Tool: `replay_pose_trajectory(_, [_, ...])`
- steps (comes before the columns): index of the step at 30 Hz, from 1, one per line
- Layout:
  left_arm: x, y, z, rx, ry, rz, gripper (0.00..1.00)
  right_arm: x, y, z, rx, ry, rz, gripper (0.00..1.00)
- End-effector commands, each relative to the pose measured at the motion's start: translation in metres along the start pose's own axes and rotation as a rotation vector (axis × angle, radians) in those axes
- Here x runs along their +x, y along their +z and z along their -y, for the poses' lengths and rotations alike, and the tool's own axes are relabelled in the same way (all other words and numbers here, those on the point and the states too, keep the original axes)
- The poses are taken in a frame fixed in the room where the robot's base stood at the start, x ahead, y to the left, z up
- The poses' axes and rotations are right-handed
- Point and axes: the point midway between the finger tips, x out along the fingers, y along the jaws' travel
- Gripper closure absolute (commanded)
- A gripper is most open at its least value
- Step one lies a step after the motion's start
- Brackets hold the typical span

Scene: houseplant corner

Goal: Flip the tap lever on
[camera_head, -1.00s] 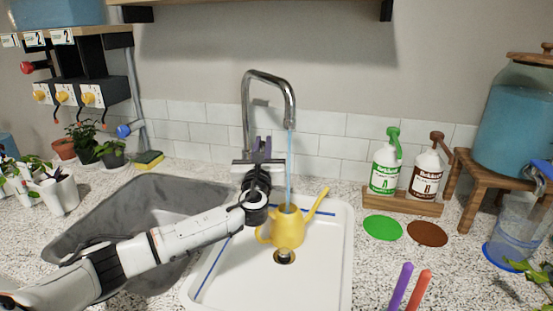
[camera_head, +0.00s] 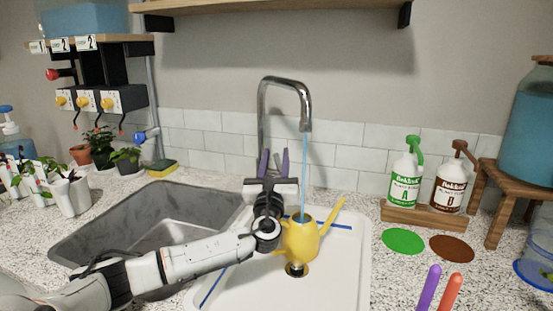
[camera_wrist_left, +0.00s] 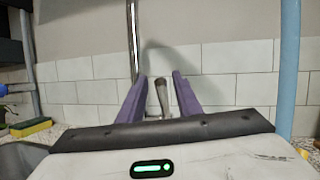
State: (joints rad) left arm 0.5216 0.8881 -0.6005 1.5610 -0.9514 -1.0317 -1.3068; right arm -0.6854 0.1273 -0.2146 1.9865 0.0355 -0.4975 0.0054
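The chrome tap (camera_head: 262,112) rises behind the white sink and arches to the right. A thin blue water stream (camera_head: 305,165) falls from its spout into the yellow watering can (camera_head: 302,243). The same stream is a wide blue band (camera_wrist_left: 289,70) in the left wrist view. My left gripper (camera_head: 274,160) is open in front of the tap's base, its purple fingers pointing away. In the left wrist view a metal lever (camera_wrist_left: 162,96) stands nearly upright between the spread fingers (camera_wrist_left: 159,79), with gaps on both sides. The head view hides the lever behind the gripper.
The watering can stands close right of my left wrist in the white basin (camera_head: 345,265). A grey sink (camera_head: 95,240) lies left. Two pump bottles (camera_head: 406,180) stand in a wooden holder at right. A sponge (camera_head: 161,168) lies by the wall.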

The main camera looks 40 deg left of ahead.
Motion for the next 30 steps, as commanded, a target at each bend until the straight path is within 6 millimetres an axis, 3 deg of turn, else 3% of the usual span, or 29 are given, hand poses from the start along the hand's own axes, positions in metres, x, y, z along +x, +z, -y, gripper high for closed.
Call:
replay_pose_trajectory(8, [-0.009, 0.000, 0.001, 0.001, -0.003, -0.002, 0.69, -0.003, -0.002, -0.001, 0.002, 0.002, 0.000, 1.00])
replay_pose_trajectory(21, [-0.089, 0.000, 0.000, 0.001, -0.002, -0.003, 0.69, -0.013, -0.006, -0.004, 0.011, 0.010, 0.007, 1.00])
replay_pose_trajectory(30, [-0.104, 0.000, 0.000, 0.000, 0.000, 0.001, 0.69, -0.012, -0.002, -0.006, 0.013, 0.013, 0.014, 1.00])
